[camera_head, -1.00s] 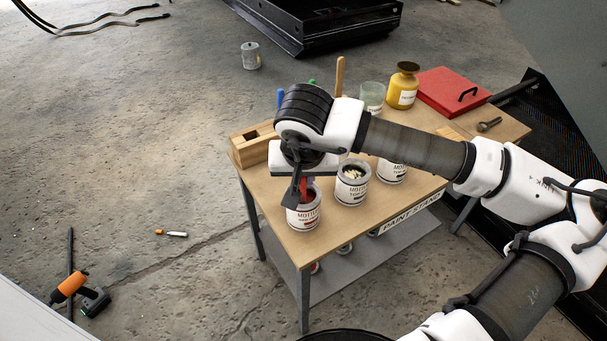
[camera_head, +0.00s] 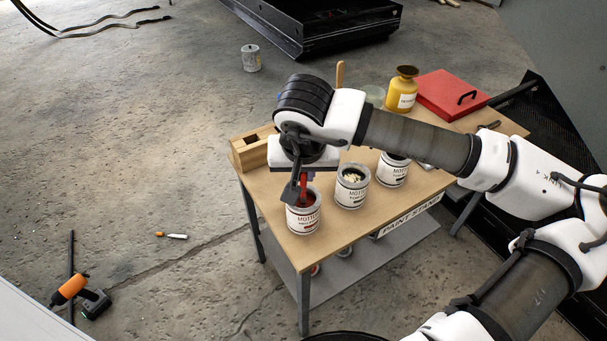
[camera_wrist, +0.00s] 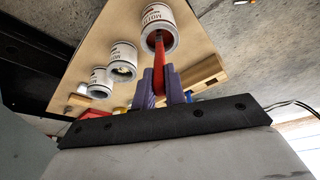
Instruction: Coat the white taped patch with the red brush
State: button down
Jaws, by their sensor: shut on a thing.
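My gripper (camera_wrist: 160,88) is shut on the red brush (camera_wrist: 161,52), whose handle runs between the purple fingers in the wrist view. In the head view the red brush (camera_head: 303,186) hangs down over the red paint can (camera_head: 303,214) at the near left corner of the paint stand. Its lower end is at or inside the can's mouth; the bristles are hidden. The same can (camera_wrist: 159,18) shows in the wrist view with red inside its rim. The white taped patch is not seen in either view.
Two more cans, a middle one (camera_head: 350,190) and a right one (camera_head: 391,172), stand beside it on the wooden table (camera_head: 280,230). A wooden block holder (camera_head: 250,150), yellow bottle (camera_head: 402,92) and red case (camera_head: 450,92) stand behind. An orange drill (camera_head: 70,288) lies on the floor.

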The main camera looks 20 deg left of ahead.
jog(key=shift+r+p, duration=0.8)
jog(key=shift+r, duration=1.5)
